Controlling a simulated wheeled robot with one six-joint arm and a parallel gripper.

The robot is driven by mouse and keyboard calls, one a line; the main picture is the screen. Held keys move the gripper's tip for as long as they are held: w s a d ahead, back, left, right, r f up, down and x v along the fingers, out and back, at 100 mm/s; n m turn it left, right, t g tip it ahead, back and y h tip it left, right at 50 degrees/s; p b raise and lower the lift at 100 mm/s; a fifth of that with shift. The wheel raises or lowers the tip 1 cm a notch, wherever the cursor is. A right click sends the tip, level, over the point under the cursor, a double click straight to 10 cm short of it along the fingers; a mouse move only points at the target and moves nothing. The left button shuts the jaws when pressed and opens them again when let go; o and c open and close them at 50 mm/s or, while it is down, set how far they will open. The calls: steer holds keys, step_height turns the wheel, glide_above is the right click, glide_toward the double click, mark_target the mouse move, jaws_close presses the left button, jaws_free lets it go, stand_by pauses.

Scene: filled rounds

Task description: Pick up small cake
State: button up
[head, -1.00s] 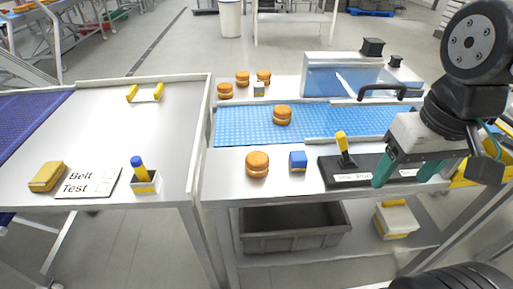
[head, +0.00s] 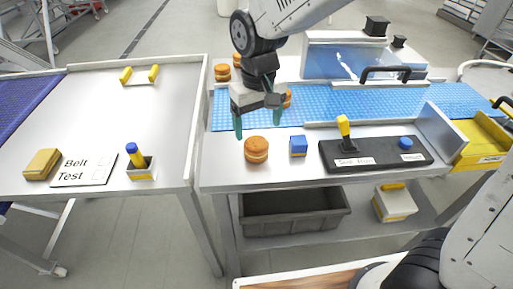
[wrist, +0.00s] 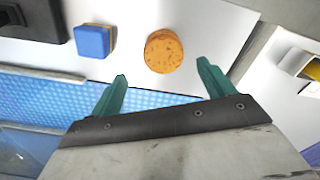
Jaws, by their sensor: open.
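A small cake (head: 257,149), round and orange-brown with a pale middle layer, stands on the near strip of the white table in front of the blue belt. My gripper (head: 258,128) is open, pointing down just above and behind this cake, its teal fingers apart. In the wrist view the cake (wrist: 163,51) lies ahead of the open fingers (wrist: 160,85), roughly between their lines and not touched. Another cake on the belt (head: 287,98) is mostly hidden behind my gripper. More cakes stand behind the belt (head: 222,73), partly covered by my arm.
A blue and yellow block (head: 298,146) stands close right of the near cake. A black control panel (head: 375,153) with a yellow lever (head: 343,126) lies farther right. The left table (head: 100,115) is mostly clear, with a sign, a yellow block and a pen holder.

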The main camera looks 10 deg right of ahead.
mark_target(257, 142)
steer(key=f, duration=0.7)
steer(key=shift+s+a+f, duration=0.1)
steer(key=shift+s+a, duration=0.05)
steer(key=shift+s, duration=0.2)
steer(key=c, duration=0.8)
